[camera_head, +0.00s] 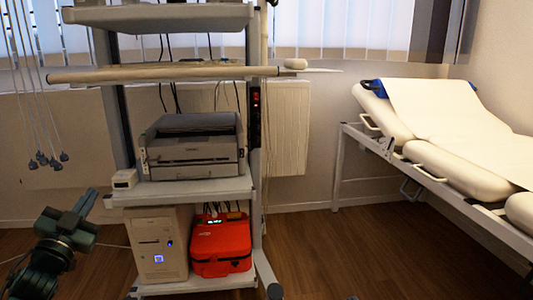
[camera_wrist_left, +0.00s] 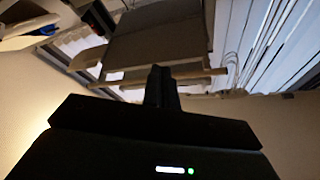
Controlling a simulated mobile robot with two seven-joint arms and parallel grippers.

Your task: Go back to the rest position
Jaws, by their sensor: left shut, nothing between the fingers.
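My left gripper (camera_head: 88,200) shows at the lower left of the head view, pointing up and to the right. Its fingers are shut together with nothing between them, and it is apart from the cart to its right. In the left wrist view the closed dark fingers (camera_wrist_left: 160,75) stand at the middle, in front of a tilted view of the cart and window blinds. My right gripper is not in the head view.
A wheeled cart with shelves (camera_head: 190,190) holds a printer (camera_head: 192,145), a pale computer tower (camera_head: 158,245) and a red case (camera_head: 220,245). Cables (camera_head: 38,130) hang at the left. An examination couch (camera_head: 440,160) stands right. Wooden floor is free between cart and couch.

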